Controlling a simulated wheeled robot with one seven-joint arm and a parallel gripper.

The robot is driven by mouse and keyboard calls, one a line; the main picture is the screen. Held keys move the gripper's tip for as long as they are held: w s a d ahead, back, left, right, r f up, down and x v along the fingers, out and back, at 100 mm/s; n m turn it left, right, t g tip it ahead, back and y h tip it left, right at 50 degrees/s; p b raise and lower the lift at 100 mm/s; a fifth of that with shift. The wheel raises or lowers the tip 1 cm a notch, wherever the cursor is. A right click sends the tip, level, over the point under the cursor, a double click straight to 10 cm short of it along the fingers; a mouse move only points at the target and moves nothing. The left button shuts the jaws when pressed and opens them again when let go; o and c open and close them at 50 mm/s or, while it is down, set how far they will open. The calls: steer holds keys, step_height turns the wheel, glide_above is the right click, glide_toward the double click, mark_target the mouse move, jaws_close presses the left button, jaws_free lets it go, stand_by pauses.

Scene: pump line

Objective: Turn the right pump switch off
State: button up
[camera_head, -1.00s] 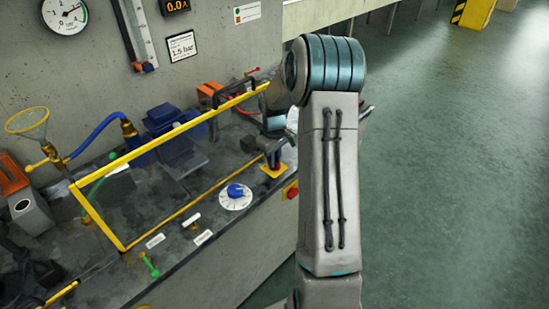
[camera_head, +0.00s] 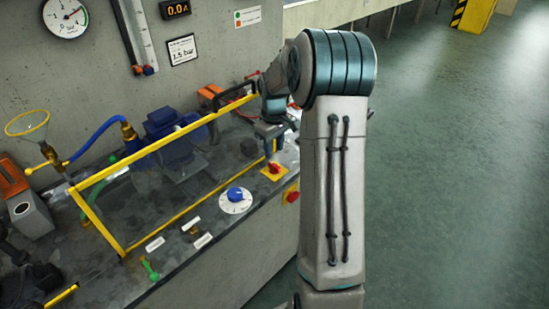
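A red rotary switch (camera_head: 274,168) on a yellow square plate (camera_head: 266,174) sits on the bench top near its front right edge. Which way its handle points is too small to tell. My gripper (camera_head: 272,146) hangs above and just behind this switch, pointing down, and looks apart from it. Its fingers are small and dark, so their opening cannot be told. A small brown switch (camera_head: 195,231) stands between white labels (camera_head: 203,241) farther left along the front edge. The frames do not show which control is named the right pump switch.
A yellow frame (camera_head: 160,146) with a black handle spans the bench. A blue dial (camera_head: 235,194) and a green lever (camera_head: 150,268) lie along the front edge. A red button (camera_head: 291,197) is on the bench front. Open floor (camera_head: 450,170) lies to the right.

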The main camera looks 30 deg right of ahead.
mark_target(274, 164)
step_height(274, 164, up, 8)
steer(key=shift+f, duration=0.15)
stand_by(0.6)
steer(key=s+a+r+m+t, duration=0.1)
steer(key=s+a+r, duration=0.2)
steer(key=s+a, duration=0.25)
steer(key=s+a+r+m, duration=0.1)
steer(key=s+a+r, duration=0.2)
steer(key=s+a, duration=0.3)
steer(key=s+a+f+m+t, duration=0.1)
steer(key=s+a, duration=0.1)
steer(key=s, duration=0.5)
steer(key=s+a+f+m, duration=0.1)
steer(key=s+a, duration=0.1)
steer(key=s, duration=0.5)
steer(key=shift+s+f+t, duration=0.25)
steer(key=shift+f+t, duration=0.05)
steer(key=shift+t, duration=0.1)
steer(key=shift+d, duration=0.15)
